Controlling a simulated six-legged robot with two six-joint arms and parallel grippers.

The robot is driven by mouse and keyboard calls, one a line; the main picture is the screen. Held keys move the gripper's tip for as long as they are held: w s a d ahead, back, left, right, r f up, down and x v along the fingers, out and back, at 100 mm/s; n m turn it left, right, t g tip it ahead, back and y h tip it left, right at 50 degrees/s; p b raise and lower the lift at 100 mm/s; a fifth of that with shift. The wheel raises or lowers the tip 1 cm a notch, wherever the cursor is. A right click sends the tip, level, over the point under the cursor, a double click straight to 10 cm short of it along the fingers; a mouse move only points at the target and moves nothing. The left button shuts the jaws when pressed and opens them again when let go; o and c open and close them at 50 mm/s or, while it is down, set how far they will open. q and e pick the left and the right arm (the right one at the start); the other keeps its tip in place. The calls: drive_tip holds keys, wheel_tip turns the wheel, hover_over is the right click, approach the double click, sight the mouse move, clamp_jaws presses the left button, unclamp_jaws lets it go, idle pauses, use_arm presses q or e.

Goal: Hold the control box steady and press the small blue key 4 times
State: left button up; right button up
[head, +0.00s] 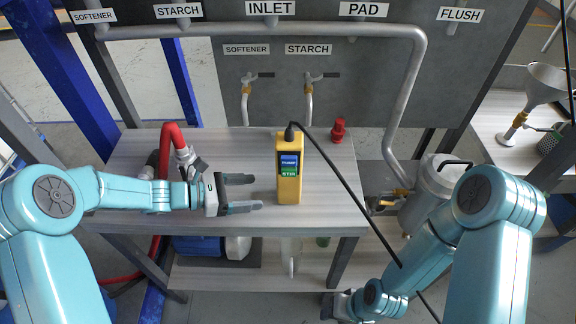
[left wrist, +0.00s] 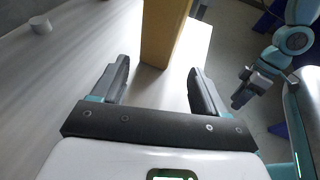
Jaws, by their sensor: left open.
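The yellow control box (head: 288,192) stands upright on the table, with a black cable from its top. A blue key (head: 289,160) sits above a green key (head: 289,170) on its face. My left gripper (head: 256,192) is open just left of the box, its fingers pointing at it and nothing between them. In the left wrist view the box (left wrist: 163,35) stands just beyond the open fingertips; its keys are not seen there. My right gripper (head: 334,304) hangs low in front of the table, away from the box; it also shows in the left wrist view (left wrist: 240,98).
A grey table (head: 130,200) carries the box, a red hose (head: 172,135) with a metal fitting at left, and a red valve piece (head: 338,130) behind right. The black cable (head: 350,192) slopes down right across the table. A steel pot (head: 432,195) stands right of the table.

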sight(279, 192)
use_arm(q)
drive_tip(key=shift+d, duration=0.2)
drive_tip(key=shift+d+f, duration=0.1)
drive_tip(key=shift+d, duration=0.2)
drive_tip(key=b+x, duration=0.1)
drive_tip(key=x, duration=0.2)
drive_tip(key=b+x, duration=0.2)
drive_tip(key=x, duration=0.2)
drive_tip(key=shift+d+f, duration=0.1)
drive_tip(key=shift+f, duration=0.2)
drive_tip(key=shift+w+d+f+b, duration=0.15)
drive_tip(key=shift+w+d+b, duration=0.2)
drive_tip(key=shift+d, duration=0.45)
drive_tip(key=c, duration=0.5)
drive_tip(key=shift+c, duration=0.2)
